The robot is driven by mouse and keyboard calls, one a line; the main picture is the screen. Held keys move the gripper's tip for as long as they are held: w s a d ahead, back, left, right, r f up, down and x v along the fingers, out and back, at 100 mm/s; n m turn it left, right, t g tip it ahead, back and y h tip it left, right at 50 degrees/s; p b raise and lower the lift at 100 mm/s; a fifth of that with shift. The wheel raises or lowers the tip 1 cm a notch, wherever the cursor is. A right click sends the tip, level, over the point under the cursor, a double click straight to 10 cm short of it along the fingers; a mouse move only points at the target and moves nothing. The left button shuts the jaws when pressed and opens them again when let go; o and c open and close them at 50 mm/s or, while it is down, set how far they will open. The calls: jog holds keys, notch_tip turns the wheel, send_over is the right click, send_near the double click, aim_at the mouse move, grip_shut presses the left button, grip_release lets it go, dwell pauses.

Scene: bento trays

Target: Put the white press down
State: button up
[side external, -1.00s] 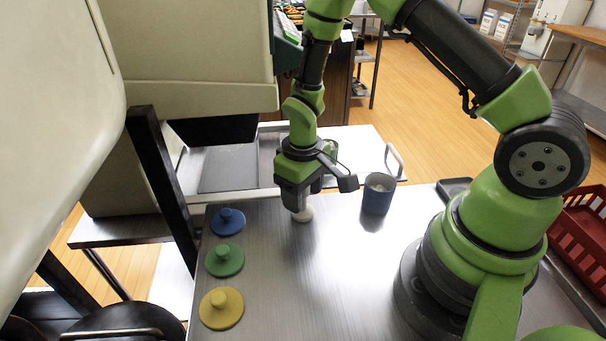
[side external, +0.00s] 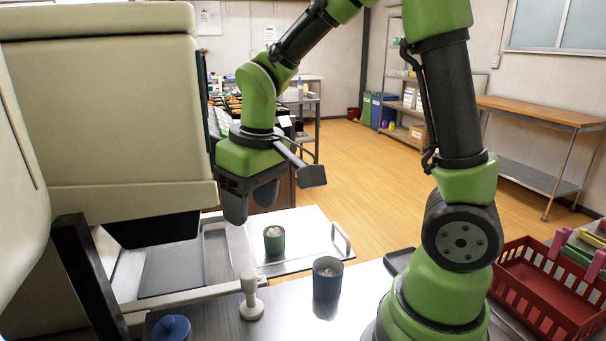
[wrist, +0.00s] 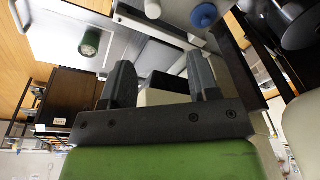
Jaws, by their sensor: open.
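The white press (side external: 250,298) stands upright on the steel counter (side external: 285,312), with its round knob on top and its wide base down. It also shows at the top edge of the wrist view (wrist: 152,8). My gripper (side external: 251,204) is raised above the press and clearly apart from it. Its two dark fingers are spread with nothing between them, as the wrist view (wrist: 161,82) also shows.
A blue cup (side external: 327,280) stands right of the press. A green cup (side external: 274,241) with pale contents sits on the pulled-out tray (side external: 310,222) behind. A blue knobbed lid (side external: 171,328) is at front left. A red basket (side external: 545,290) is at right.

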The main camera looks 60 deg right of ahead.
jog(key=s+a+r+m+t+y, duration=0.1)
jog(key=s+a+r+m+t, duration=0.1)
jog(key=s+r+t, duration=0.3)
jog(key=s+r, duration=0.4)
jog(key=s, duration=0.3)
jog(key=shift+s+r+m+y, duration=0.15)
jog(key=shift+m+y, duration=0.15)
jog(key=shift+m, duration=0.1)
jog(key=shift+o, duration=0.4)
dwell(0.3)
